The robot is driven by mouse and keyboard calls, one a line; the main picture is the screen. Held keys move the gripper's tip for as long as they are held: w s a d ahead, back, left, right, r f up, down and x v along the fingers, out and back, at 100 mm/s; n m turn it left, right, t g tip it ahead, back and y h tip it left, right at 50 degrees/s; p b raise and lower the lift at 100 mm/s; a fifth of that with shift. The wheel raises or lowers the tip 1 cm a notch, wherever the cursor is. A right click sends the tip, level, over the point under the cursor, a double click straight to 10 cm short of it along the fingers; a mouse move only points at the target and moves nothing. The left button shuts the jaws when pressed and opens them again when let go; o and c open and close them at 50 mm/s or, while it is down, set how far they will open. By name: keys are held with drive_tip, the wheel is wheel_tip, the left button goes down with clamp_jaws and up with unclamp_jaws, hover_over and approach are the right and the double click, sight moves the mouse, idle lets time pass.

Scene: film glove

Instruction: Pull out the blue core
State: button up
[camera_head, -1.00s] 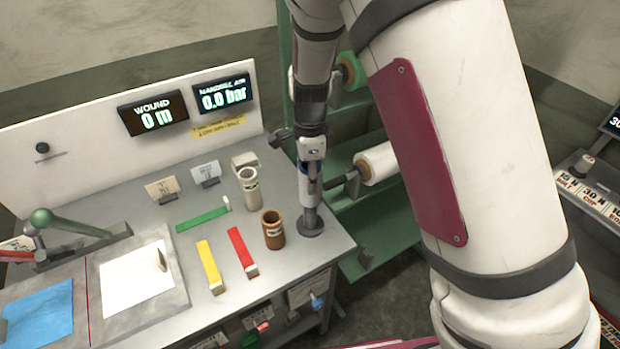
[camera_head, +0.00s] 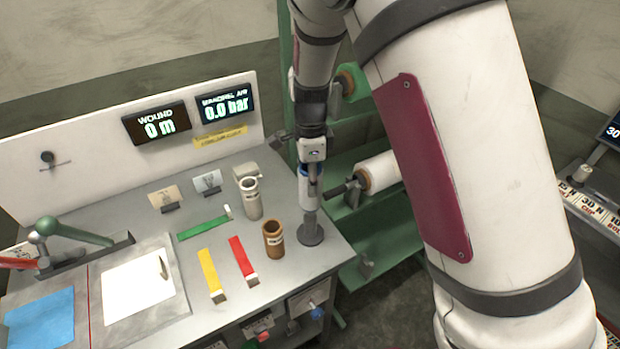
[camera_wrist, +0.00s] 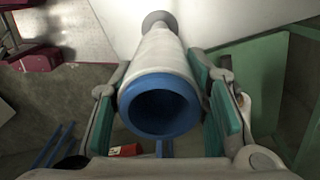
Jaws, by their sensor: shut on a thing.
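The blue core (camera_head: 307,198) stands upright at the right end of the bench, with a white wrap around its body. In the wrist view its open blue end (camera_wrist: 160,80) faces the camera. My gripper (camera_head: 309,178) is above it in the head view. In the wrist view my gripper (camera_wrist: 163,67) has its two green-padded fingers on either side of the core and is shut on it. A grey round base (camera_head: 311,240) shows below the core. Whether the core touches the base is hard to tell.
A brown tube (camera_head: 273,240) and a pale tube (camera_head: 251,200) stand close by on the bench. Red (camera_head: 242,260), yellow (camera_head: 211,273) and green (camera_head: 203,223) strips lie to the left. A white roll (camera_head: 378,173) on a green rack is close on the right.

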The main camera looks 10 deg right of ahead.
drive_tip(key=shift+r, duration=0.1)
drive_tip(key=shift+r+p, duration=0.5)
drive_tip(key=shift+r, duration=0.95)
